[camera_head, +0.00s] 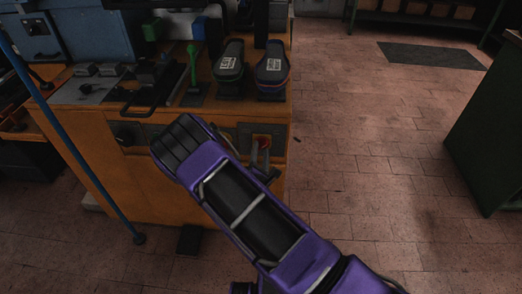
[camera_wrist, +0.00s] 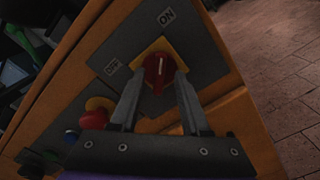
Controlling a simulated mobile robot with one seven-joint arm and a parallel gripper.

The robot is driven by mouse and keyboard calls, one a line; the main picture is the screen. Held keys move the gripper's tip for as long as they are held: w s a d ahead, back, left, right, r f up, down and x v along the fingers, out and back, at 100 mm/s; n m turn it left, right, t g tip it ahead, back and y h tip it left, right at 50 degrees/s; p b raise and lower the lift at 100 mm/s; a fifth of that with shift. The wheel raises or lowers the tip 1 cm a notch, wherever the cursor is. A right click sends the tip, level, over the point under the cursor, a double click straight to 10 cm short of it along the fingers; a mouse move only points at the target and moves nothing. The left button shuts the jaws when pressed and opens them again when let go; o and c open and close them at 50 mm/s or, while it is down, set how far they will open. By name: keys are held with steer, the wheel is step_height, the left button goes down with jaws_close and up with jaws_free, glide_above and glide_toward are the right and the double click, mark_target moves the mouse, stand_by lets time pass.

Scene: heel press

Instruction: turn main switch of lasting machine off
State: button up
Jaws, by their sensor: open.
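The main switch of the lasting machine is a red rotary knob (camera_wrist: 158,75) on a yellow square base, set in a grey plate (camera_wrist: 205,50) marked ON and OFF. In the wrist view, the knob's grip stands upright, its upper end towards the ON label (camera_wrist: 166,16). The OFF label (camera_wrist: 112,67) lies to its left. My gripper (camera_wrist: 158,84) is open, one finger on each side of the knob's lower part; I cannot tell whether they touch it. The red and yellow switch (camera_head: 262,140) also shows in the head view, at the right of the orange machine front (camera_head: 150,190).
A red mushroom button (camera_wrist: 98,110) on a yellow base sits left of my fingers in the wrist view. Two dark shoe-shaped pieces (camera_head: 230,68) and a green-handled lever (camera_head: 192,65) are on top of the machine.

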steer(key=shift+w, duration=0.5)
steer(key=shift+c, duration=0.2)
jaws_close()
